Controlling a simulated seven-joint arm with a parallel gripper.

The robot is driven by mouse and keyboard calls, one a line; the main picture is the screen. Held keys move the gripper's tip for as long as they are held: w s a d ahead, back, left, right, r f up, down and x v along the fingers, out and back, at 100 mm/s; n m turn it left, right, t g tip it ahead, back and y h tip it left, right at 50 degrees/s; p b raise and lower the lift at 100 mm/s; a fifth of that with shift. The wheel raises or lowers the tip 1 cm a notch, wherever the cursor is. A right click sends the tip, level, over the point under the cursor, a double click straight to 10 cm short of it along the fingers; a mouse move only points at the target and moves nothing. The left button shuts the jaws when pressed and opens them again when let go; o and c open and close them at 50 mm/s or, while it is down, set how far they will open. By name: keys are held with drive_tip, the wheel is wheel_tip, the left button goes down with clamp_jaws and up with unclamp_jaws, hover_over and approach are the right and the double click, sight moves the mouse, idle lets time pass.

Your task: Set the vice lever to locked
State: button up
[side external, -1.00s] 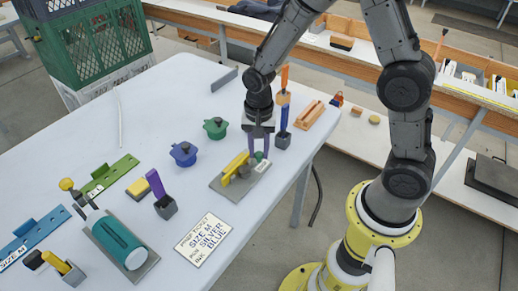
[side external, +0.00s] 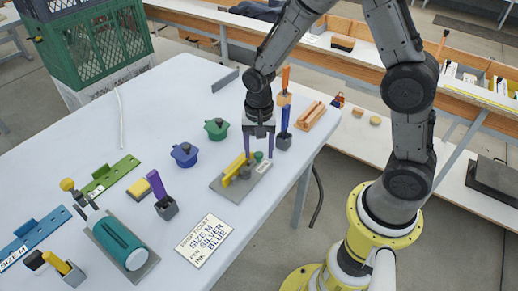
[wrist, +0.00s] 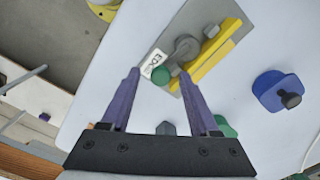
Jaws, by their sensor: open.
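The vice is a grey plate (side external: 220,187) with yellow jaw bars, and it also shows in the wrist view (wrist: 192,22). Its short grey lever (wrist: 181,61) ends in a green knob (wrist: 161,75). The knob lies next to a small white label (wrist: 154,62) at one edge of the plate; I cannot read its full text. The knob also shows in the side view (side external: 258,156). My gripper (side external: 258,155) has purple fingers pointing down, spread apart on either side of the knob, with nothing held. In the wrist view my gripper (wrist: 158,74) spans the knob end.
A blue pot (side external: 185,154) and a green pot (side external: 216,128) stand to the left. A grey block with a blue upright (side external: 284,120) stands close behind my gripper on the right. A printed ticket (side external: 207,240) lies in front. The table between these is clear.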

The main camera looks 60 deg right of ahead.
wheel_tip(320, 180, up, 14)
idle(0.6)
drive_tip(key=shift+f, duration=0.1)
wheel_tip(320, 180, up, 6)
drive_tip(key=t, duration=0.2)
hover_over(259, 154)
drive_tip(key=s, duration=0.3)
drive_tip(key=s+d+r+n+t, duration=0.1)
drive_tip(key=s+r, duration=0.2)
drive_tip(key=s, duration=0.2)
drive_tip(key=s+f+n+t, duration=0.2)
drive_tip(key=s+n, duration=0.8)
drive_tip(key=shift+d+f+t, duration=0.15)
drive_tip(key=shift+d+t, duration=0.1)
drive_tip(key=shift+t, duration=0.05)
